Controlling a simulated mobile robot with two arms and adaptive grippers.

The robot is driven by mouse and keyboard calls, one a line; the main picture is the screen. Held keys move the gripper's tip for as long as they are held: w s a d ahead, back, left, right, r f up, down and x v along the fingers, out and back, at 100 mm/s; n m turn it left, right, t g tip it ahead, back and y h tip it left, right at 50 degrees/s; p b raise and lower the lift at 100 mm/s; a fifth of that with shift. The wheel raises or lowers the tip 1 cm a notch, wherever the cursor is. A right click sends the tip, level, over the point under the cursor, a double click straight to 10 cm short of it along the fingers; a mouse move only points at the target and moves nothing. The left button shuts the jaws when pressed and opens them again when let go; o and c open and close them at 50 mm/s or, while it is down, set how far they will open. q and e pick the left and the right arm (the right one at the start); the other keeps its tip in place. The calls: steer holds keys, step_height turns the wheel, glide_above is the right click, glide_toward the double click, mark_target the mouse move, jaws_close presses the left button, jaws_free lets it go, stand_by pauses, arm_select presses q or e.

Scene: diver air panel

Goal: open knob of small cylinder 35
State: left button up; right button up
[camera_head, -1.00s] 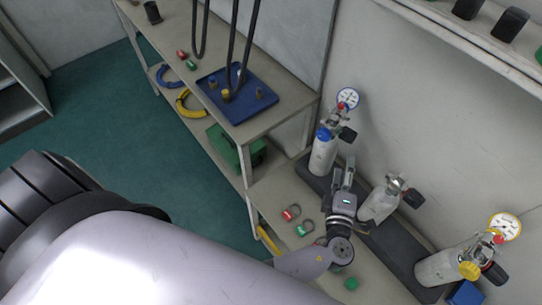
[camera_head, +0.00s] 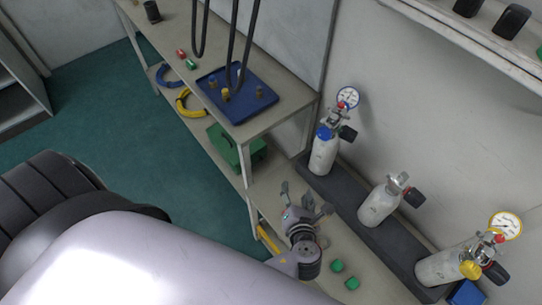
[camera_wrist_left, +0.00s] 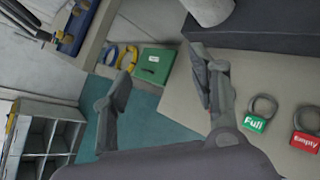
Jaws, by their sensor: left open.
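Three small pale cylinders stand along a dark rack on the right in the head view. One has a blue knob and a gauge (camera_head: 323,158), the middle one has a black knob and no gauge (camera_head: 377,206), and the right one has a yellow knob and a gauge (camera_head: 438,269). No number is readable, so I cannot tell which is 35. My left gripper (camera_head: 306,198) is open and empty, over the bench in front of the rack, apart from the cylinders. It also shows open in the left wrist view (camera_wrist_left: 163,50). My right gripper is out of view.
A green "Full" tag (camera_wrist_left: 256,123) and a red "Empty" tag (camera_wrist_left: 306,142) lie on the bench. Green blocks (camera_head: 337,266) lie nearer. A shelf table with a blue tray (camera_head: 262,80) stands left; a green case (camera_head: 228,150) sits below. A wall shelf (camera_head: 470,40) overhangs the right.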

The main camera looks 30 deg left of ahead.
arm_select(q)
steer(key=s+a+f+n+g+h, duration=0.1)
steer(key=s+a+f+n+g, duration=0.3)
steer(key=f+n, duration=0.5)
steer(key=shift+s+a+n+h+b, duration=0.3)
steer(key=shift+s+a+n, duration=0.45)
steer(key=shift+n, duration=0.95)
steer(key=shift+d, duration=0.2)
